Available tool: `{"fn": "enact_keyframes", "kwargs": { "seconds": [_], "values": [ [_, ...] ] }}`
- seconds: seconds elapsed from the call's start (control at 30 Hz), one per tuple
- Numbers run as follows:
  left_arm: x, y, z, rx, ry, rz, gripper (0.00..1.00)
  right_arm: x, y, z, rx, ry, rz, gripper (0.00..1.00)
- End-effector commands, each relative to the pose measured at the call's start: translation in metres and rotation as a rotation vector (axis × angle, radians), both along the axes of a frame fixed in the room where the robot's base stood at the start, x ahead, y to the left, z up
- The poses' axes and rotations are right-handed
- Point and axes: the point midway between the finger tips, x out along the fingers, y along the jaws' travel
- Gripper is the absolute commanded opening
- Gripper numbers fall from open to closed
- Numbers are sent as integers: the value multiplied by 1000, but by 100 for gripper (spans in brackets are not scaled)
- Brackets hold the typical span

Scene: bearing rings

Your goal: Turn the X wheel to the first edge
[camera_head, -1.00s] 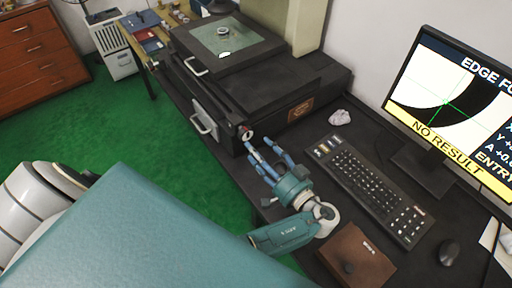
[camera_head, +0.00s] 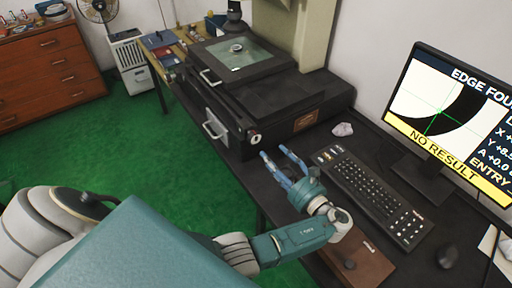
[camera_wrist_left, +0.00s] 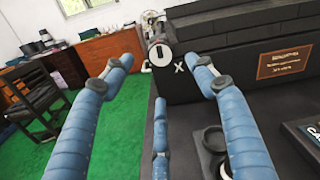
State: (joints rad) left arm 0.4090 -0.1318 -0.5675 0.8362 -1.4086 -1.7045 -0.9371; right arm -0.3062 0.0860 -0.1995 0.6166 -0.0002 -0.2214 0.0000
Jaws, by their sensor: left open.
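The X wheel (camera_head: 255,139) is a small round knob with a pale face on the near end of the dark measuring machine (camera_head: 290,97). In the left wrist view the wheel (camera_wrist_left: 160,53) shows a dark slot-like mark, with a white "X" beside it. My left gripper (camera_head: 273,151) is open and empty, its blue fingers spread and pointing at the wheel from the near side. The fingertips look a short way apart from the wheel. In the wrist view the wheel shows between the two upper fingers. My right gripper is not in view.
The monitor (camera_head: 450,115) shows a dark curved band, a green cross and "NO RESULT" on yellow.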

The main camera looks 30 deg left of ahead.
Motion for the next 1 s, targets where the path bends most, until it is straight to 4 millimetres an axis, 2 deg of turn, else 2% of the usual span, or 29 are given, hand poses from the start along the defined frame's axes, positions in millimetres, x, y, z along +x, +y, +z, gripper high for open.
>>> {"fn": "enact_keyframes", "kwargs": {
  "seconds": [0.1, 0.27, 0.5, 0.7, 0.83, 1.0],
  "values": [
    [4, 2, 1, 42, 103, 1, 57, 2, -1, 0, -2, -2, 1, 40],
    [9, 12, 2, 57, 136, 2, 57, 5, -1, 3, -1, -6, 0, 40],
    [25, 51, 3, 57, 132, 3, 57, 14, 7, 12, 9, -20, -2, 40],
    [38, 83, 2, 56, 131, 3, 57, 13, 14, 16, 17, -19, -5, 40],
    [44, 95, 2, 55, 131, 1, 57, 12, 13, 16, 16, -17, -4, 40],
    [46, 101, 1, 54, 130, 1, 57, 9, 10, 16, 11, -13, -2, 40]
  ]
}}
